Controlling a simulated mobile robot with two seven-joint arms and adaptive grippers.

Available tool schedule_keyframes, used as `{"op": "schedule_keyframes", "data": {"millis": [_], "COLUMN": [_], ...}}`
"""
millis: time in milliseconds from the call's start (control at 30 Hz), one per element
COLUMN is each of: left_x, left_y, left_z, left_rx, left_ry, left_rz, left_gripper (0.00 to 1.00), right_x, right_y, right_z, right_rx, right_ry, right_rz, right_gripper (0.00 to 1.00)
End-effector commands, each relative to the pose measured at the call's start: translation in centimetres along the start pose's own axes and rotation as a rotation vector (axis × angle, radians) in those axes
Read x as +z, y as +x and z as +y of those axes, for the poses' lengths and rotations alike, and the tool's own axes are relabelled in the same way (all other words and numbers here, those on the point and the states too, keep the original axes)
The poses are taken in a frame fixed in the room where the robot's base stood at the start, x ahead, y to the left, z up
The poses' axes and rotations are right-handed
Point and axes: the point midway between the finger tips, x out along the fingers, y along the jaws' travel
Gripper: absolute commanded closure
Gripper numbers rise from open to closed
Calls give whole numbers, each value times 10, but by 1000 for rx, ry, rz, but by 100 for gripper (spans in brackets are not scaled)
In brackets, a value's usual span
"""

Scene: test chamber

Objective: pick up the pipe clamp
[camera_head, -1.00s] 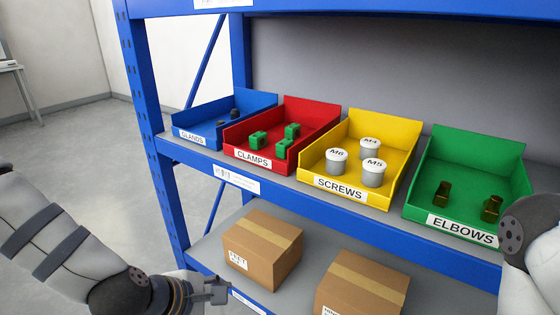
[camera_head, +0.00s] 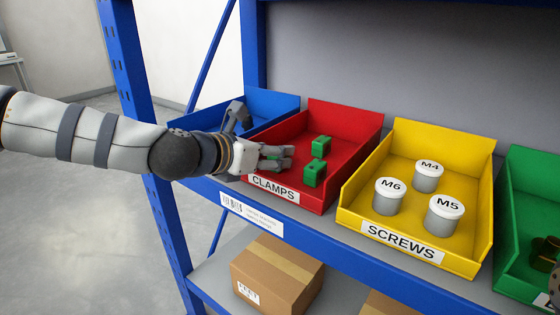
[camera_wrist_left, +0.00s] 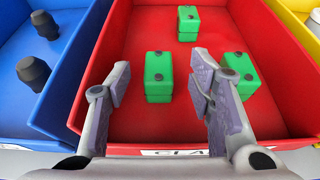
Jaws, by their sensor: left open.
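Several green pipe clamps sit in the red bin labelled CLAMPS (camera_head: 335,115). In the head view one clamp (camera_head: 321,146) is toward the back and another (camera_head: 314,173) is near the front right. A third is mostly hidden behind my left gripper (camera_head: 281,157), which reaches over the bin's front left. In the left wrist view this front left clamp (camera_wrist_left: 159,85) appears between the open fingers, with no visible grip on it. The right clamp (camera_wrist_left: 241,77) is beyond the right finger, and the back clamp (camera_wrist_left: 188,23) is farther in.
The blue bin (camera_wrist_left: 22,105) with dark glands adjoins on the left. The yellow SCREWS bin (camera_head: 440,262) with white-lidded jars is on the right, then a green bin (camera_head: 520,175). A cardboard box (camera_head: 275,272) is on the shelf below. The red bin's walls surround the clamps.

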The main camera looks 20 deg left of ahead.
Motion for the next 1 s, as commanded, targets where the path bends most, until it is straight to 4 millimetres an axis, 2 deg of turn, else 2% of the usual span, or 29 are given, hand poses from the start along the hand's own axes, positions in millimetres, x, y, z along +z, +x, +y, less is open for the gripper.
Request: {"op": "schedule_keyframes", "data": {"millis": [33,167,400,467,600,633,900,1000], "left_x": [-5,-4,0,0,-1,-1,-1,5], "left_y": [13,32,35,35,35,34,34,32], "left_z": [1,1,1,1,1,1,1,1], "left_rx": [0,0,0,0,0,0,0,1], "left_ry": [1,0,1,1,1,1,1,2], "left_rz": [8,7,1,1,2,2,2,0], "left_gripper": [52,52,52,63,95,100,100,100], "right_x": [2,5,5,5,5,5,5,4], "right_y": [4,9,8,8,8,8,8,6], "right_z": [0,0,0,0,0,0,0,0], "right_rx": [0,1,1,1,1,1,1,1], "right_ry": [0,0,0,0,-1,-1,-1,-1], "right_rz": [-12,-25,-23,-23,-23,-23,-23,-17], "right_gripper": [60,60,60,60,60,60,60,60]}}
